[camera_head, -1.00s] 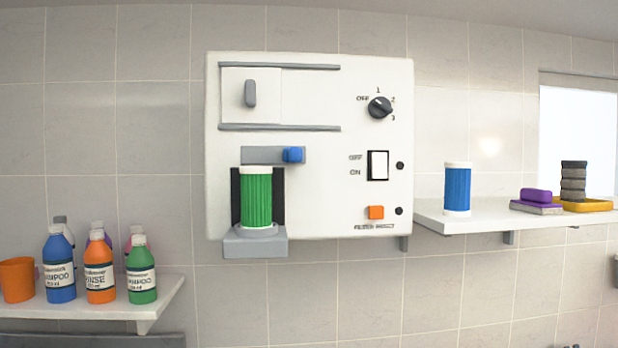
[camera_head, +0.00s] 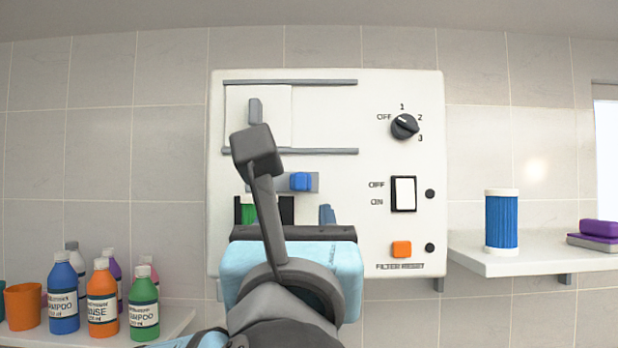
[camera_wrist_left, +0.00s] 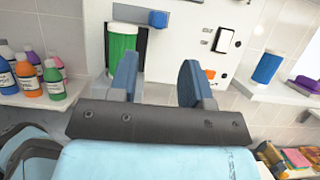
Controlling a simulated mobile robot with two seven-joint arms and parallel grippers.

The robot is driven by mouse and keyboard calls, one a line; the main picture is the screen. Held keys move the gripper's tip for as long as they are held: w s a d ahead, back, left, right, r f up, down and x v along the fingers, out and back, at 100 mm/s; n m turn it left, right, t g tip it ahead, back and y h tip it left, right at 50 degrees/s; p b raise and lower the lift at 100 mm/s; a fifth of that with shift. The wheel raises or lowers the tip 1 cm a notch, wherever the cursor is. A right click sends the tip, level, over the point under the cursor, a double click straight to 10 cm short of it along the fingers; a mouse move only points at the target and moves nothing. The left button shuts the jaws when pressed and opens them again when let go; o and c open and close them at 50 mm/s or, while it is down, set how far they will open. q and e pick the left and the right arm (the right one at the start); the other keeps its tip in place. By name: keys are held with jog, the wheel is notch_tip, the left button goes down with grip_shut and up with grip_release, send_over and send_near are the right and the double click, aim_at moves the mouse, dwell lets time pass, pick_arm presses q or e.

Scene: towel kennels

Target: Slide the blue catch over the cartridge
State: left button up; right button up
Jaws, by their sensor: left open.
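The blue catch (camera_head: 300,181) sits toward the right end of its grey track on the white wall panel. The green cartridge (camera_head: 249,211) stands upright in a dark recess below and left of the catch, mostly hidden behind my left arm in the head view. In the left wrist view the cartridge (camera_wrist_left: 122,40) and the catch (camera_wrist_left: 157,18) both show. My left gripper (camera_wrist_left: 160,76) is open and empty, with two blue-grey fingers pointing at the panel. It is below the catch and apart from it. My right gripper is not in view.
The panel carries a rotary knob (camera_head: 404,126), a white rocker switch (camera_head: 403,194) and an orange button (camera_head: 401,249). A blue cartridge (camera_head: 501,221) and a purple brush (camera_head: 598,229) are on the right shelf. Several bottles (camera_head: 103,300) and an orange cup (camera_head: 22,306) stand on the left shelf.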

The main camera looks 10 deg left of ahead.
aim_at(299, 181)
pick_arm(q)
jog(key=p+x, duration=0.4)
jog(key=x, duration=0.8)
jog(key=shift+w+a, duration=0.1)
jog(key=shift+w+a+r, duration=0.1)
jog(key=shift+w, duration=0.35)
grip_shut()
jog(key=s+a, duration=0.1)
jog(key=a, duration=0.5)
